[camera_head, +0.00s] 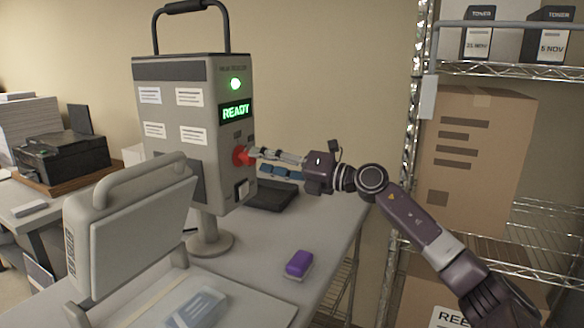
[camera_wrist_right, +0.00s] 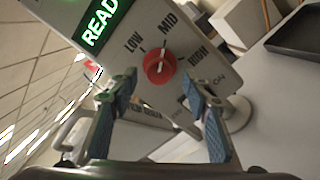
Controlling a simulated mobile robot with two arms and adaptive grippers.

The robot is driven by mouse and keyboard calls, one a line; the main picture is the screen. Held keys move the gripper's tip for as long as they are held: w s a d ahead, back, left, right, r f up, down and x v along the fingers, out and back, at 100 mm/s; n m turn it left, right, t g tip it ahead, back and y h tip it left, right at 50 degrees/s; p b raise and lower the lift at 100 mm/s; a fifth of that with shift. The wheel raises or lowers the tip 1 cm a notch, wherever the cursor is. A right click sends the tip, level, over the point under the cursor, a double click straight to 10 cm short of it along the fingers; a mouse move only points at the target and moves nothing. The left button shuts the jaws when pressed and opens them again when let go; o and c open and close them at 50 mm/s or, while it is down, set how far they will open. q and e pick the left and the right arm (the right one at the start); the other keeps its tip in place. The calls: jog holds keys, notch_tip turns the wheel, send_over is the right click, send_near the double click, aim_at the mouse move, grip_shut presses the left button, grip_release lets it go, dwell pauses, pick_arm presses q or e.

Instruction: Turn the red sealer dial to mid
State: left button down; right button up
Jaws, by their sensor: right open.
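The red sealer dial (camera_head: 241,156) sits on the side face of the grey sealer box (camera_head: 188,110), below its lit green READY display. In the right wrist view the red dial (camera_wrist_right: 159,67) is near the centre, with LOW, MID and HIGH printed around it. A small pale mark shows on the dial; I cannot tell surely which setting it points to. My right gripper (camera_head: 257,160) is open, its fingers pointing at the dial. In the wrist view the right gripper's fingers (camera_wrist_right: 163,82) stand either side of the dial, apart from it. My left gripper is out of view.
A rocker switch (camera_head: 243,189) is below the dial. A dark tray (camera_head: 270,195) and a purple block (camera_head: 299,263) lie on the table. A hinged grey press (camera_head: 130,235) stands in front. Wire shelving with boxes (camera_head: 475,160) is at the right.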

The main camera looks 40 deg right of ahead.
jog(key=v, duration=0.8)
dwell(0.8)
